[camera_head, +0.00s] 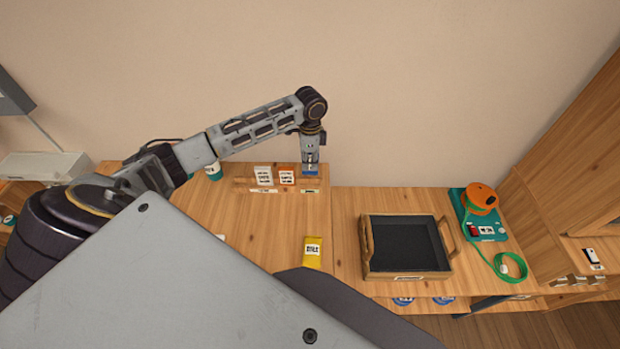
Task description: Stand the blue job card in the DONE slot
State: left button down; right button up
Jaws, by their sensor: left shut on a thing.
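The blue job card (310,171) is at the right end of a wooden slotted rack (240,183) at the back of the left table. My left gripper (310,162) points down from above and is shut on the card's upper part. The gripper covers much of the card. The card's lower edge is at the rack, above a small label (310,191) too small to read. I cannot tell whether the card is seated in the slot or just above it. A white card (264,175) and an orange card (287,175) stand to its left. My right gripper is not in view.
A yellow packet (312,252) lies on the left table. A black tray with wooden handles (368,262) sits on the right table, beside a teal device with an orange reel and green cord (486,228). A white and teal cup (213,171) stands behind my left arm.

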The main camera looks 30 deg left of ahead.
aim_at(310, 173)
pick_arm(q)
jog(key=shift+f, duration=1.9)
jog(key=shift+f, duration=1.9)
jog(key=shift+f+p, duration=0.1)
jog(key=shift+p, duration=0.2)
jog(key=c, duration=1.4)
grip_release()
notch_tip(310, 173, up, 12)
jog(key=shift+r+b, duration=0.15)
jog(key=shift+b, duration=0.45)
jog(key=shift+d, duration=0.1)
